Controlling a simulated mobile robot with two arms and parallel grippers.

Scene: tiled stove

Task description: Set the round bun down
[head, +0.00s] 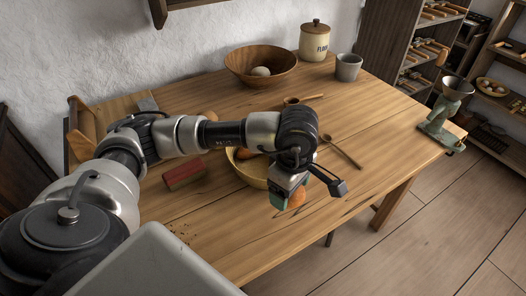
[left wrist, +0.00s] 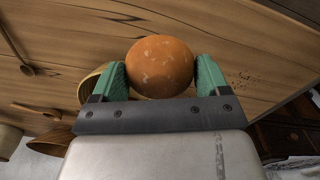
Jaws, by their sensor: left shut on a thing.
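The round bun (left wrist: 160,66) is orange-brown with pale flecks. In the left wrist view it sits between the two green fingers of my left gripper (left wrist: 161,78), which is shut on it. In the head view a small part of the bun (head: 297,197) shows beside the green finger of my left gripper (head: 286,198), over the front part of the wooden table (head: 350,190). I cannot tell whether the bun touches the table top. My right gripper is in neither view.
A yellow bowl (head: 243,170) with food in it is partly hidden behind my left arm. A red block (head: 184,174) lies left of it. A wooden spoon (head: 342,151) lies to the right. A brown bowl (head: 262,57), flour jar (head: 314,40) and grey cup (head: 348,67) stand at the back. A grinder (head: 444,115) stands at the right end.

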